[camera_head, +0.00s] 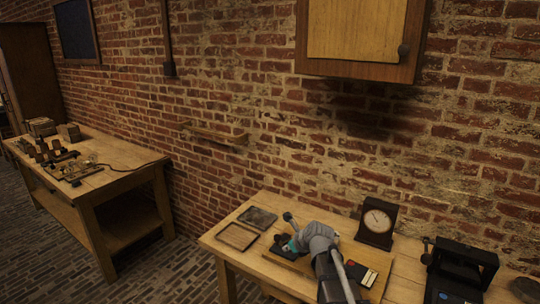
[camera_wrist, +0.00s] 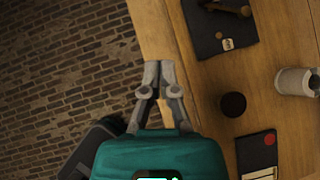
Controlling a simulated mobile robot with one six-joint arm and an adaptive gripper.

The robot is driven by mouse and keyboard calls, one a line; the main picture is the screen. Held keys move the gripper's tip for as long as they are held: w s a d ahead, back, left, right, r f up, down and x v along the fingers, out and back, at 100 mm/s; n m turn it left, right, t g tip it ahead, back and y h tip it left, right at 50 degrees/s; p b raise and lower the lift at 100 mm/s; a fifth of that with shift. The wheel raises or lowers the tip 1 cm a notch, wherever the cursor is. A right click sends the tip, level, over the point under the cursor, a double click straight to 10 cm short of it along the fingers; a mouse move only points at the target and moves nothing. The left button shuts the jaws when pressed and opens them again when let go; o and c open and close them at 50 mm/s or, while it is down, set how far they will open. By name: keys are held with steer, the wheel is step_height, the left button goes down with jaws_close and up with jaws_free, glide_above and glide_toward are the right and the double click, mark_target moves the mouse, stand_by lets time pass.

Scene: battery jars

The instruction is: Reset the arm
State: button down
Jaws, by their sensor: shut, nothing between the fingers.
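My gripper (camera_wrist: 160,68) shows in the wrist view with its grey fingers together and nothing between them. It points along the edge of the wooden table (camera_wrist: 168,28), with the brick floor to the left. In the head view my arm reaches over the same table (camera_head: 222,240). The teal part of my gripper (camera_head: 293,244) shows there, and its fingertips are hard to make out.
The wrist view shows a dark mat (camera_wrist: 204,40), a dark round object (camera_wrist: 233,104), a pale cylindrical jar (camera_wrist: 292,82) and a dark panel with a red dot (camera_wrist: 255,150). A clock (camera_head: 377,222) and a black device (camera_head: 460,268) stand right of my arm.

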steer(key=s+d+f+n+g+h, duration=0.2)
steer(key=s+d+n, duration=0.3)
steer(key=s+n, duration=0.5)
steer(key=s+d+f+n+g+h, duration=0.3)
steer(key=s+n, duration=0.7)
steer(key=n, duration=0.7)
steer(key=shift+d+g, duration=0.8)
steer(key=shift+d, duration=0.25)
